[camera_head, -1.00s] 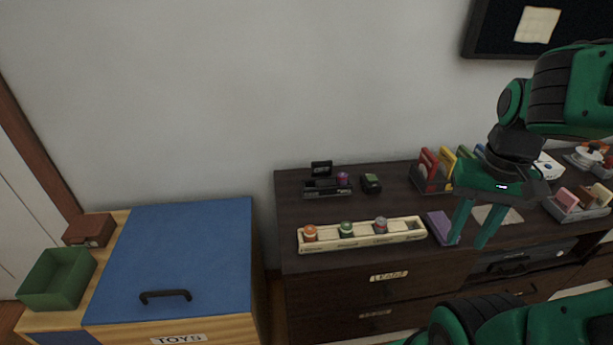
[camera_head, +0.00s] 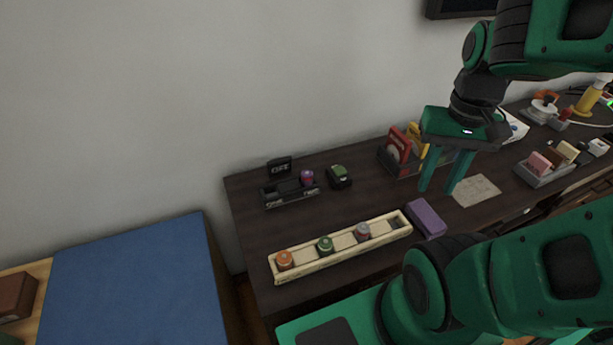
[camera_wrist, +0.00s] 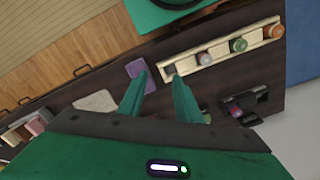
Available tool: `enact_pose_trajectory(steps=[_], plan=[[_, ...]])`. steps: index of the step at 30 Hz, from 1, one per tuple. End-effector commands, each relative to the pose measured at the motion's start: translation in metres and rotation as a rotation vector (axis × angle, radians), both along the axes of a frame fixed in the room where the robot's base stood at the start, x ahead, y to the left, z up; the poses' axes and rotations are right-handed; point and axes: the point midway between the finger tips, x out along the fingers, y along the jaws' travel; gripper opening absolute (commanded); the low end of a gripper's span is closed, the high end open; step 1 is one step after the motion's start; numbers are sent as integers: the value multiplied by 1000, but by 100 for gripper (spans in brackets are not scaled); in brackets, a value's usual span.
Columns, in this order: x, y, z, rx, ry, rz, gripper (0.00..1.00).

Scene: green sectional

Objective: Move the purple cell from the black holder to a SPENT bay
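The purple cell (camera_head: 307,177) stands in the right part of the black holder (camera_head: 273,201), at the back left of the dark cabinet top. It also shows small in the wrist view (camera_wrist: 236,111). A cream tray (camera_head: 334,256) in front holds an orange cell (camera_head: 284,259), a green cell (camera_head: 325,245) and a grey-pink cell (camera_head: 362,231); its rightmost bay looks empty. I cannot read which bays are SPENT. My gripper (camera_head: 436,190) is open and empty, pointing down above the cabinet, to the right of the holder and tray.
A small black-and-green device (camera_head: 339,177) sits right of the holder, with a small black sign (camera_head: 279,167) behind the holder. A purple block (camera_head: 426,218) lies at the tray's right end. A rack with red and yellow items (camera_head: 398,150) stands behind my gripper. A blue-topped chest (camera_head: 130,285) is at left.

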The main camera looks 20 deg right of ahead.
Motion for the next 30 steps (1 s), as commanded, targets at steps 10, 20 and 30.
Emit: enact_pose_trajectory(steps=[10,20,30], plan=[[-6,1,6,-7,-14,-38,47],[66,14,8,-52,-29,-415,47],[151,56,-6,-33,-57,-885,47]])
